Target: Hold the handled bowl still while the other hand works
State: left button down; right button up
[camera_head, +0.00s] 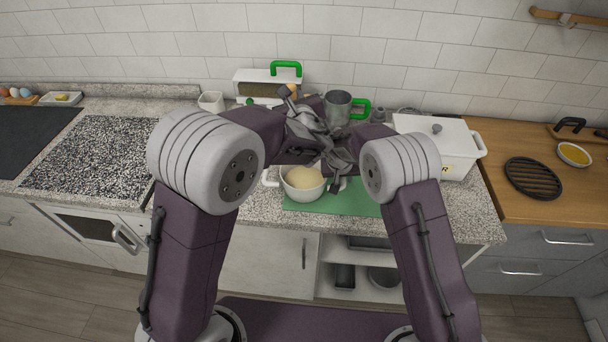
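The handled bowl (302,190) is white with a loop handle at each side and stands upright on the counter, at the left end of a green mat (360,207). A pale, rounded mass (303,177) fills it. My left gripper (304,126) and my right gripper (336,160) are crowded together just behind and above the bowl. Their grey parts overlap, so I cannot tell the fingertips apart, whether they are open, or whether either touches the bowl. The right one appears close to the bowl's back right rim.
A metal mug with a green handle (339,107) and a white box with a green handle (287,70) stand behind my grippers. A white lidded bin (436,138) stands at right. A black trivet (533,178) lies on the wooden counter. The speckled panel (90,155) at left is clear.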

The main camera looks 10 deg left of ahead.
jog(key=o, duration=0.3)
pick_arm(q)
jog(key=shift+d, duration=0.15)
pick_arm(e)
jog(key=shift+d, duration=0.1)
